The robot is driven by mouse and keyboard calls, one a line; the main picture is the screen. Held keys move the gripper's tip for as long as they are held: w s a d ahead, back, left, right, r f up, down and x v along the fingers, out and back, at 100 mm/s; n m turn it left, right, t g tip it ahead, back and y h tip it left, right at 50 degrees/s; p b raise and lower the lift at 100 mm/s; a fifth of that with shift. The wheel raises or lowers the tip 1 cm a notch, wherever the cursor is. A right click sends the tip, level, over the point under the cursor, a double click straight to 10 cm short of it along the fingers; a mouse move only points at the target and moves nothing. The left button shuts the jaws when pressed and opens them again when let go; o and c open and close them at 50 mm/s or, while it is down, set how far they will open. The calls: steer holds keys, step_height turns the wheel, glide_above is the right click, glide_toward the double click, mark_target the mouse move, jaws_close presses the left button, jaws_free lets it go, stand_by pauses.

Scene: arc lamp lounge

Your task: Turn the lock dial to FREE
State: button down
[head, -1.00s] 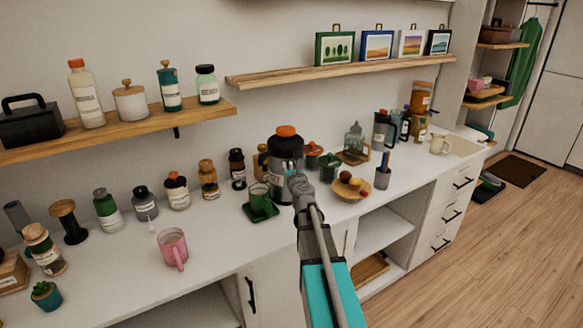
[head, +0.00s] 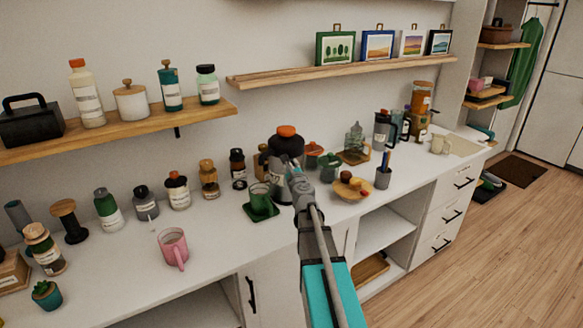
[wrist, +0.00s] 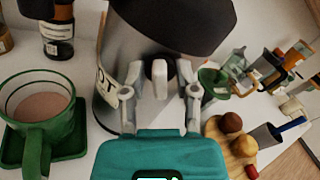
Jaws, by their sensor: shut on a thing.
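A grey urn with a black top (head: 285,147) and an orange knob (head: 286,131) stands on the counter. Its metal body (wrist: 138,37) fills the middle of the wrist view. The lock dial (wrist: 160,78), a pale upright grip, sticks out from the front of the body. My gripper (wrist: 160,68) has one finger on each side of the dial and is shut on it. In the head view my gripper (head: 291,170) reaches the urn's front and hides the dial. No FREE mark can be read. A partly hidden label on the body shows letters like "OT".
A green mug (head: 261,197) on a green saucer stands close left of the urn. A wooden plate of fruit (head: 350,189) is close on the right. Several bottles and a pink mug (head: 173,247) stand farther left. A shelf (head: 340,72) hangs above.

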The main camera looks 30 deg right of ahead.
steer(key=n, duration=0.6)
steer(key=shift+n, duration=0.3)
steer(key=n, duration=0.5)
steer(key=shift+a+f+n, duration=0.1)
steer(key=shift+a+n, duration=0.05)
steer(key=shift+n, duration=0.25)
steer(key=c, duration=0.7)
jaws_free()
steer(key=shift+s, duration=0.15)
steer(key=v, duration=1.1)
steer(key=shift+s+a, duration=0.15)
steer(key=shift+s, duration=0.2)
